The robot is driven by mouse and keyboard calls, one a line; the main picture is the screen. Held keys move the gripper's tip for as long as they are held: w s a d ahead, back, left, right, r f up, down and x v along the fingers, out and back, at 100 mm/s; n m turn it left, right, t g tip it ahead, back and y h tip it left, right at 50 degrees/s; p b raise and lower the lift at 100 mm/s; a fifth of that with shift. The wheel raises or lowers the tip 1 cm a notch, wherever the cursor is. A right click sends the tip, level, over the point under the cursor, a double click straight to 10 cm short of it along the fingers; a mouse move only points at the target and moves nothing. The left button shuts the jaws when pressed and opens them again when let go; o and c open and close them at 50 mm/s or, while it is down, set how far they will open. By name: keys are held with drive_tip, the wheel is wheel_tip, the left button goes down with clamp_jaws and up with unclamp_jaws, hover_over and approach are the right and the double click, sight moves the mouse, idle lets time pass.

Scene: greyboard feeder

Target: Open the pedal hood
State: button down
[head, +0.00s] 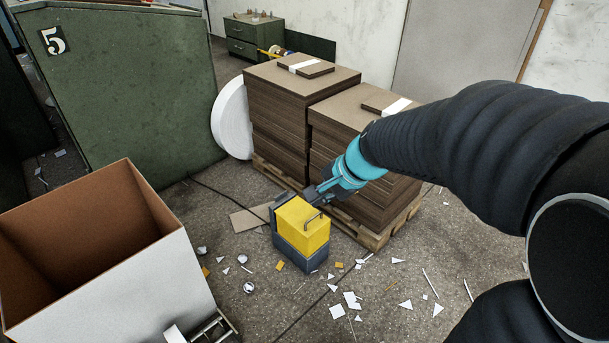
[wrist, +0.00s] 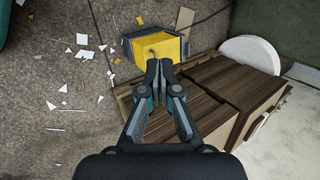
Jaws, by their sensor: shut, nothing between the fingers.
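The yellow pedal hood (head: 302,232) sits down over a dark grey base (head: 300,257) on the floor. A small dark handle (head: 313,220) is on the hood. The hood also shows at the top of the wrist view (wrist: 171,48). My gripper (head: 313,196) is beside the hood's upper edge, on the stack side in the head view. In the wrist view my gripper's fingertips (wrist: 158,66) are together and empty, just in front of the hood near its handle. Whether they touch the hood cannot be told.
Stacks of brown board (head: 362,175) on a pallet (head: 372,237) stand close behind the hood. An open carton (head: 120,285) is at the left, a green machine (head: 130,100) behind it. Paper scraps litter the floor (head: 420,285), which is otherwise clear in front.

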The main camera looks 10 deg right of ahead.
drive_tip(key=w+d+f+m, duration=0.2)
drive_tip(key=w+f+m, duration=0.4)
drive_tip(key=w+f, duration=0.15)
drive_tip(key=m+t, duration=0.1)
drive_tip(key=m, duration=1.1)
approach(314, 222)
drive_tip(key=b+x, duration=0.1)
drive_tip(key=x, duration=0.4)
drive_tip(key=shift+w+f, duration=0.1)
drive_tip(key=shift+f, duration=0.15)
drive_tip(key=shift+r, duration=0.15)
